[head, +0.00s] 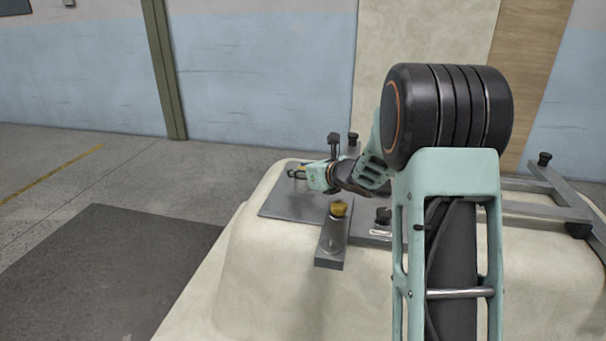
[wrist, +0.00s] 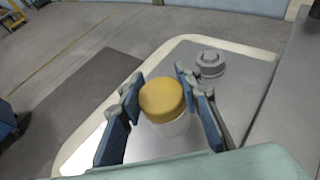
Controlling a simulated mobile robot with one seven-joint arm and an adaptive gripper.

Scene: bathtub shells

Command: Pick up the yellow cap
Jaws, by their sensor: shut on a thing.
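The yellow cap (wrist: 162,97) is round and sits between the two blue fingers of my gripper (wrist: 160,105) in the wrist view. My gripper is shut on it.
A second yellow-topped piece (head: 338,208) stands on a grey metal block (head: 330,258) nearer the camera. The metal plate (head: 280,208) lies on a cream tub shell (head: 258,270). Dark knobs and grey bars stand to the right. A grey round fitting (wrist: 210,62) is beyond the right finger.

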